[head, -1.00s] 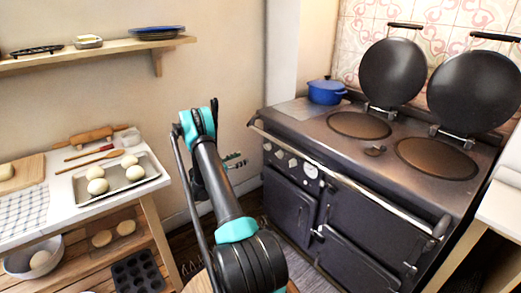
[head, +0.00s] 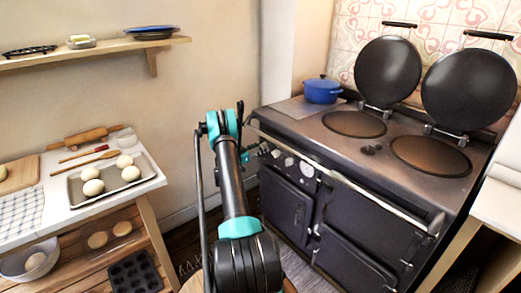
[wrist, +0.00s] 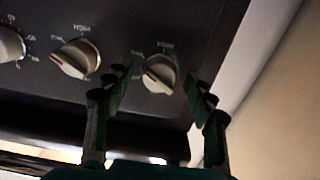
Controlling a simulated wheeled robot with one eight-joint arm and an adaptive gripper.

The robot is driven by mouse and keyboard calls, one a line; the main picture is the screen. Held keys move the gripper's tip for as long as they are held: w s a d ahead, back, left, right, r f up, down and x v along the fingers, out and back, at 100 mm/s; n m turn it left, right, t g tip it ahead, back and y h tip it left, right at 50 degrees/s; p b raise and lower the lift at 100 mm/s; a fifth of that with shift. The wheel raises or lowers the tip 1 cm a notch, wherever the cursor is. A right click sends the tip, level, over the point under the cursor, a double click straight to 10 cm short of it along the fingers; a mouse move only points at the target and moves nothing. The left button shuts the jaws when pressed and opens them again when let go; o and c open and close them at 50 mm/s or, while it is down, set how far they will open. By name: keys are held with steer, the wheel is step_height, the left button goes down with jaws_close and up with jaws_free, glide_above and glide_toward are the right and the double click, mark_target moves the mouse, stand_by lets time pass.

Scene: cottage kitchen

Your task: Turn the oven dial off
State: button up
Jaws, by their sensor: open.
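The range oven (head: 350,190) is dark, with a row of pale dials on its front panel below the rail. My gripper (head: 260,150) is at the left end of this row in the head view, and partly hides the dials. In the wrist view, my gripper (wrist: 160,82) is open, with one finger on each side of the end dial (wrist: 160,74). Its fingers look apart from the dial; the depth gap is hard to tell. A second dial (wrist: 75,59) and a third dial (wrist: 10,44) sit further left there. The dial markings are too blurred to read.
A steel rail (head: 350,180) runs along the oven front, close to my gripper. A blue pot (head: 321,90) stands on the oven top, where both lids are raised. A worktable with a dough tray (head: 110,182) is at left. Floor shows between table and oven.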

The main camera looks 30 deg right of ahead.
steer(key=shift+d, duration=0.15)
steer(key=shift+c, duration=0.5)
steer(key=c, duration=1)
steer(key=shift+c, duration=0.2)
steer(key=shift+n, duration=0.5)
steer(key=shift+r+n, duration=0.15)
steer(key=shift+n, duration=11.35)
